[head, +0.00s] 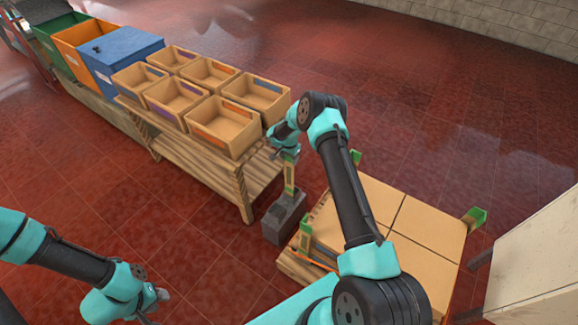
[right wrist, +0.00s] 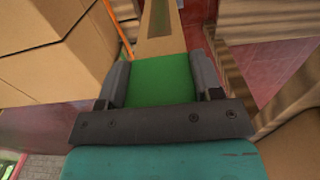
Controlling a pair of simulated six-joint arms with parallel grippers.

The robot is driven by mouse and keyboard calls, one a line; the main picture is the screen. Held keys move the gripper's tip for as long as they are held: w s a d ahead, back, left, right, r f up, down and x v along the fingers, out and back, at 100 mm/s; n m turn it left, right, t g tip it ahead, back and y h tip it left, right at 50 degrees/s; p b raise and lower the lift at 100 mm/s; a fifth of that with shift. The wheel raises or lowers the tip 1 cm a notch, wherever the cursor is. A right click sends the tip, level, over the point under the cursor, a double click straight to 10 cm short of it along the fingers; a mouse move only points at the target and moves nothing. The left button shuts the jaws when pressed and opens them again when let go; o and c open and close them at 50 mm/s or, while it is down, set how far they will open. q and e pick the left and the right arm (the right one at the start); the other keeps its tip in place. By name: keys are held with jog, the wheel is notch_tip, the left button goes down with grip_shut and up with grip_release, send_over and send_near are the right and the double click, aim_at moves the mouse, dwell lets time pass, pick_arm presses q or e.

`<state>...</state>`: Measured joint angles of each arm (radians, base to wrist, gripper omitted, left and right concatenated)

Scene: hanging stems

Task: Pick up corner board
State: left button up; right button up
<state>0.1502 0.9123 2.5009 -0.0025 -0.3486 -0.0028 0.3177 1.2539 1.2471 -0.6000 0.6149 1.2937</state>
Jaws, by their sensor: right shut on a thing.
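My right gripper (head: 286,152) is shut on the green end of a tan corner board (head: 290,178). The board hangs upright below it, its lower end at the top of a dark grey block (head: 283,218); I cannot tell whether it sits in the block. In the right wrist view, both fingers (right wrist: 163,85) press on the sides of the green end (right wrist: 160,80), and the tan length (right wrist: 160,35) runs away from me. My left gripper (head: 156,295) is low at the left, away from everything; its fingers are too small to read.
A stack of cartons (head: 428,222) on a pallet stands right of the grey block, with green-ended boards at its corners (head: 475,217). A wooden table (head: 205,155) with several open trays (head: 222,125) is at the left. A pale panel (head: 535,255) stands at the right. The floor in front is clear.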

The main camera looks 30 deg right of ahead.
notch_tip(320, 180, up, 10)
jog(key=shift+f, duration=0.1)
dwell(0.4)
jog(key=s+a+r+n, duration=0.2)
jog(key=a+r+n, duration=0.7)
jog(key=a+r, duration=0.9)
jog(key=a, duration=0.4)
